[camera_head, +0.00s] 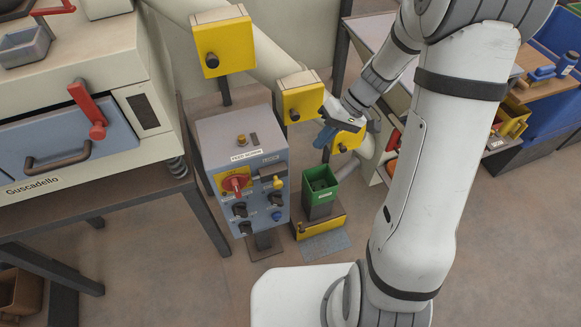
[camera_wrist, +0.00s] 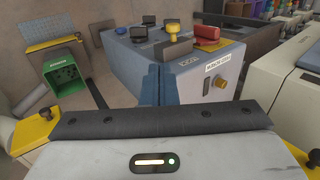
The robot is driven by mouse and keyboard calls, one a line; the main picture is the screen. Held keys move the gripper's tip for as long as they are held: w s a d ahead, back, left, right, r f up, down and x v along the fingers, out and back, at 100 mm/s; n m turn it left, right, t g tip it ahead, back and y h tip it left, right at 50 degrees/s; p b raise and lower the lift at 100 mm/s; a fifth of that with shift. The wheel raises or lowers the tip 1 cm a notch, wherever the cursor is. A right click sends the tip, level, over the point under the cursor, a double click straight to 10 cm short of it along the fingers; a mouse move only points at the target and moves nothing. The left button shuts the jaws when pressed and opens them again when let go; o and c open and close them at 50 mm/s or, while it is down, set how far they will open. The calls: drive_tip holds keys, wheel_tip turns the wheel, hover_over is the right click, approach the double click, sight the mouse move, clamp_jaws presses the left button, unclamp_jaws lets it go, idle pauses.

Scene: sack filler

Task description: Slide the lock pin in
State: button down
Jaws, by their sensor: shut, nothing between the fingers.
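My gripper (camera_head: 326,136) is shut and empty, with its blue fingers close together. In the head view it is above and right of the grey-blue control box (camera_head: 208,135), near the yellow boxes. In the wrist view the fingers (camera_wrist: 158,84) overlap the control box (camera_wrist: 190,75) in the picture; contact cannot be told. A small brass knob (camera_head: 241,140) is on the box's top; it also shows in the wrist view (camera_wrist: 220,81). A yellow-headed part (camera_head: 277,182) is on the front panel, also in the wrist view (camera_wrist: 200,30). I cannot tell which is the lock pin.
The panel carries a red rotary switch (camera_head: 236,181) and several dark knobs. A green bin (camera_head: 320,186) stands right of the control box. A large machine (camera_head: 70,115) with a red lever is at left.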

approach(277, 182)
wheel_tip(277, 182, down, 4)
drive_tip(key=w+d, duration=0.1)
drive_tip(key=shift+s+a+f+p, duration=0.25)
drive_tip(key=shift+a+f+p, duration=0.25)
drive_tip(key=shift+a, duration=0.4)
drive_tip(key=shift+s+a+f+p, duration=0.25)
drive_tip(key=shift+a+f, duration=0.3)
drive_tip(key=shift+a, duration=0.4)
